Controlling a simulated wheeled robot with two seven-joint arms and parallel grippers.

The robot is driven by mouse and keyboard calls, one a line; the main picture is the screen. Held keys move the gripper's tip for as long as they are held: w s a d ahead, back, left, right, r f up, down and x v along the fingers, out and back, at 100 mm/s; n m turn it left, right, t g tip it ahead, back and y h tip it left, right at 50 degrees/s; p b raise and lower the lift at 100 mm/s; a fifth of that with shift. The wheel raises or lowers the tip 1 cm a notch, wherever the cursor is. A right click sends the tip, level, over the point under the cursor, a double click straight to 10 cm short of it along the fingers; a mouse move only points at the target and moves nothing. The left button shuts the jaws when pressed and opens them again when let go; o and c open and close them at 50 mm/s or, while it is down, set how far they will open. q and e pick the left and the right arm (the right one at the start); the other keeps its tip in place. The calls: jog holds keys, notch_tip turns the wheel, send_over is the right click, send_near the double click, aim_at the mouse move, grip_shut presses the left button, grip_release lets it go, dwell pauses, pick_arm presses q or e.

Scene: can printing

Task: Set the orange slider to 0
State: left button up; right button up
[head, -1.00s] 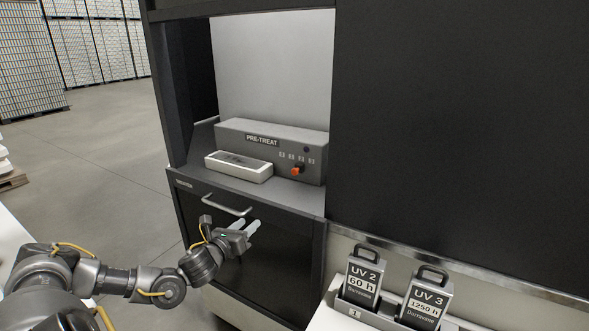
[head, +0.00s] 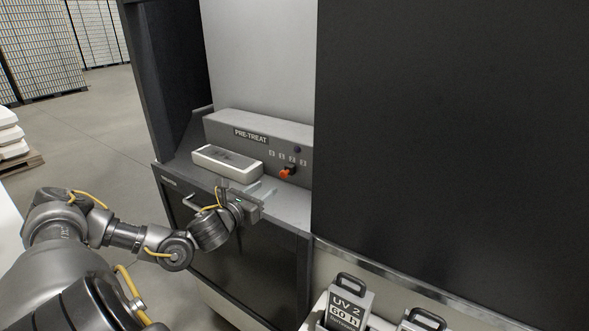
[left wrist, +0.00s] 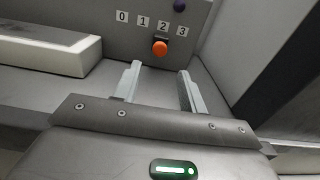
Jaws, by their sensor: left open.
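The orange slider (head: 287,172) sticks out of the front of the grey PRE-TREAT box (head: 262,131), below a row of number labels. The 0 label (left wrist: 122,17) is at the left end of the row. My left gripper (head: 268,190) is open and empty, in front of and below the slider. In the left wrist view its fingers (left wrist: 158,82) are spread, with the slider ahead between their lines, apart from them. My right gripper is not in view.
A white block (head: 227,163) with a dark top marking lies on the shelf left of the slider. The cabinet's dark side wall stands close on the right. A UV 2 cartridge (head: 347,304) stands at the lower right.

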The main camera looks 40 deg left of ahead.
aim_at(282, 175)
pick_arm(q)
jog(key=shift+w, duration=0.15)
jog(key=shift+r, duration=0.1)
jog(key=shift+w+a+r+p, duration=0.1)
jog(key=shift+w+r+p, duration=0.1)
jog(key=shift+w+p, duration=0.35)
jog(key=shift+w+a+r+p, duration=0.1)
jog(key=shift+w+r+p, duration=0.1)
jog(key=shift+w+p, duration=0.35)
jog(key=w, duration=0.2)
jog(key=w+p, duration=0.1)
jog(key=w, duration=0.1)
jog(key=w+p, duration=0.1)
jog(key=w, duration=0.1)
jog(key=shift+w+a+f, duration=0.2)
jog(key=shift+a+f, duration=0.05)
jog(key=shift+a, duration=0.1)
jog(key=shift+w+f, duration=0.1)
jog(key=shift+w, duration=0.6)
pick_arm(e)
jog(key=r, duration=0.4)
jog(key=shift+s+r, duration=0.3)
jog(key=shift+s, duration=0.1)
pick_arm(q)
grip_shut()
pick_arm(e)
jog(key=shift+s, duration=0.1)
